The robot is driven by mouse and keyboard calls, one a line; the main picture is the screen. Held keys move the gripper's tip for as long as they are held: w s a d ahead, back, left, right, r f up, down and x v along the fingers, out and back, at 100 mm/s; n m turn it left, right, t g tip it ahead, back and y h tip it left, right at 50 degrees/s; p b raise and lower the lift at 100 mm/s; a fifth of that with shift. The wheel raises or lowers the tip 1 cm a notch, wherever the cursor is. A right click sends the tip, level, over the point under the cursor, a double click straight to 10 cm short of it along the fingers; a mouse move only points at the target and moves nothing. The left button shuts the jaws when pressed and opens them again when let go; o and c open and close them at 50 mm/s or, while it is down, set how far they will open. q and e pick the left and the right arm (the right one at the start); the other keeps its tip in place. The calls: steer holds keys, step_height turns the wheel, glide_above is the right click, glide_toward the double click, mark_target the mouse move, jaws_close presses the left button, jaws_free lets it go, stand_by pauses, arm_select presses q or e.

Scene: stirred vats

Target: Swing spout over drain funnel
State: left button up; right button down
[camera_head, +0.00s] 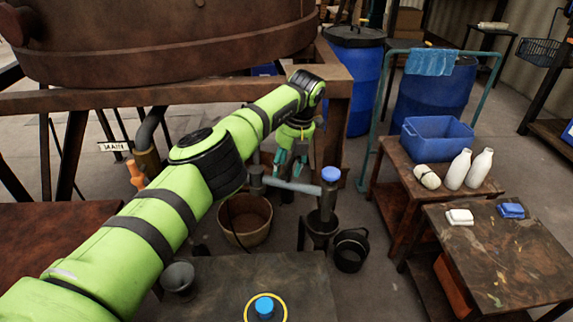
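The spout (292,185) is a pale grey pipe running left to right from a dark upright fitting. Its right end carries a blue cap (330,174) and a dark downpipe (327,204). The drain funnel (321,229) is a dark cone directly below that downpipe in this view; the gap between them is hard to judge. My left gripper (291,168) points down at the spout's middle, its teal fingers apart with a gap between them. Whether the fingertips touch the pipe cannot be told. My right gripper is out of view.
A wooden bucket (245,219) stands left of the funnel and a black bucket (350,250) right of it. A rusty vat (160,40) fills the upper left. A bench with a blue button (264,306) is in front. Tables with a blue tub (436,138) and bottles stand right.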

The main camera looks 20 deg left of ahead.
mark_target(292, 183)
arm_select(q)
steer(key=shift+r, duration=0.2)
step_height(292, 183, up, 7)
steer(key=d, duration=0.1)
steer(key=shift+d, duration=0.25)
